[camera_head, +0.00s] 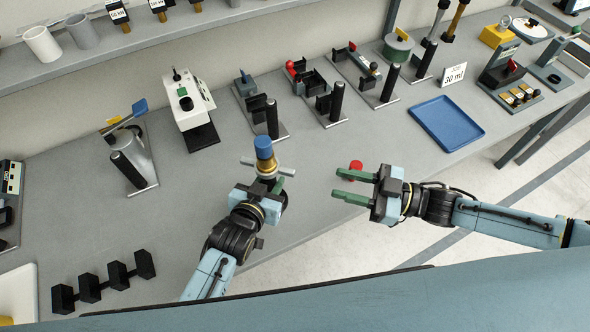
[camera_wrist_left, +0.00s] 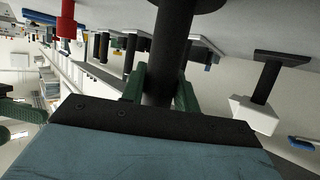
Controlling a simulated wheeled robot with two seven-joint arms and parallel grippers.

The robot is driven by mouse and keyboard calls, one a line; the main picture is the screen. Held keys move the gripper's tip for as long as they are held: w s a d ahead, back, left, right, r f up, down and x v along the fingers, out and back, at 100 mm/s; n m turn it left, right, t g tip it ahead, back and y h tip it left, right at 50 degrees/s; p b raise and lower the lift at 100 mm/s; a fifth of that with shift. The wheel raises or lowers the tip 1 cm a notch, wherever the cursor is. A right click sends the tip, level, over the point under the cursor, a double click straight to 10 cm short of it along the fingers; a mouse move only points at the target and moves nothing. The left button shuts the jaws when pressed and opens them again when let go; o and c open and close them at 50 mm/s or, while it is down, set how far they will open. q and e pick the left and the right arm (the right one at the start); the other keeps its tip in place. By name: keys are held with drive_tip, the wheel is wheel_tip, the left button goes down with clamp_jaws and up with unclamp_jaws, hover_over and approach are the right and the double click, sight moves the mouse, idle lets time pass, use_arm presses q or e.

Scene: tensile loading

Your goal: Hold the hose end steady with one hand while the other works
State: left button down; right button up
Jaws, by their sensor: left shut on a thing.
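My left gripper (camera_head: 268,190) is shut on an upright fitting (camera_head: 265,160) with a blue cap, a brass-coloured band and a grey crossbar, which I take for the hose end. In the left wrist view the green fingers (camera_wrist_left: 160,92) close on a dark upright cylinder (camera_wrist_left: 160,60); its lower end is hidden. My right gripper (camera_head: 351,187) is open, to the right of the fitting, its green fingers pointing left towards it with a gap between. A red knob (camera_head: 356,166) shows just beyond its upper finger. I see no hose.
The grey bench (camera_head: 300,215) is fairly clear around the grippers. Black-posted fixtures (camera_head: 272,118) stand behind. A white device (camera_head: 188,102) is at back left, a blue tray (camera_head: 447,123) at right, and several black blocks (camera_head: 103,282) at front left.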

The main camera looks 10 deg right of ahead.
drive_tip(key=shift+m, duration=0.6)
drive_tip(key=x, duration=0.7)
drive_tip(key=f+x, duration=0.1)
drive_tip(key=x, duration=0.3)
drive_tip(key=shift+w, duration=0.35)
drive_tip(key=shift+t+h, duration=0.3)
clamp_jaws()
